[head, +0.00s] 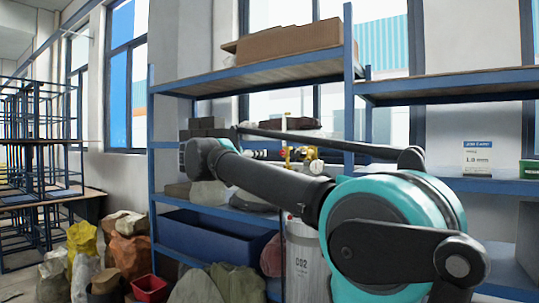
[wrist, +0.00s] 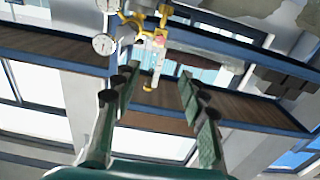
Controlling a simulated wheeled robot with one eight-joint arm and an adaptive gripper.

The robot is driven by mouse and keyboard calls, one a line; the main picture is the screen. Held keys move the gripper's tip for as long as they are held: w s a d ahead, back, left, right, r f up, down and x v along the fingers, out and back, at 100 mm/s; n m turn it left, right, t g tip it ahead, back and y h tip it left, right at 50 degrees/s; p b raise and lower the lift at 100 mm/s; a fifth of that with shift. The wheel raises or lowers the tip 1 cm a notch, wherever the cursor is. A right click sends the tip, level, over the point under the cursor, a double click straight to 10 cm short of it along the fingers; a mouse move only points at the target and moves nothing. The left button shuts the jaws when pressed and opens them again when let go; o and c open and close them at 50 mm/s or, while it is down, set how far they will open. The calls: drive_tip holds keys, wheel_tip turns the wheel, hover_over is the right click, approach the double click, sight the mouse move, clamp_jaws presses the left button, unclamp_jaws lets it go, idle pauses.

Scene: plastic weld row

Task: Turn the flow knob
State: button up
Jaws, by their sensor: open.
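A brass regulator (head: 290,156) with two round gauges (head: 316,166) stands on the shelving, and a slim upright tube (head: 284,124) rises from it. In the wrist view, which is upside down, the brass body (wrist: 137,20), a white gauge (wrist: 104,44) and the tube (wrist: 157,62) with a brass end show at the top. I cannot tell for sure which brass part is the flow knob. My gripper (wrist: 158,90) is open and empty. The tube's brass end appears between its fingers, with no contact visible. In the head view my arm hides part of the gripper.
Blue shelving with an upper shelf (head: 255,73) surrounds the regulator. A cardboard box (head: 290,42) lies on top. A blue bin (head: 215,238), a white cylinder (head: 302,258) and several sacks stand below. Dark blocks (head: 207,124) sit left of the regulator.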

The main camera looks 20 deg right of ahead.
drive_tip(key=x, duration=1.7)
drive_tip(key=shift+d+f, duration=0.1)
drive_tip(key=shift+c, duration=0.5)
clamp_jaws()
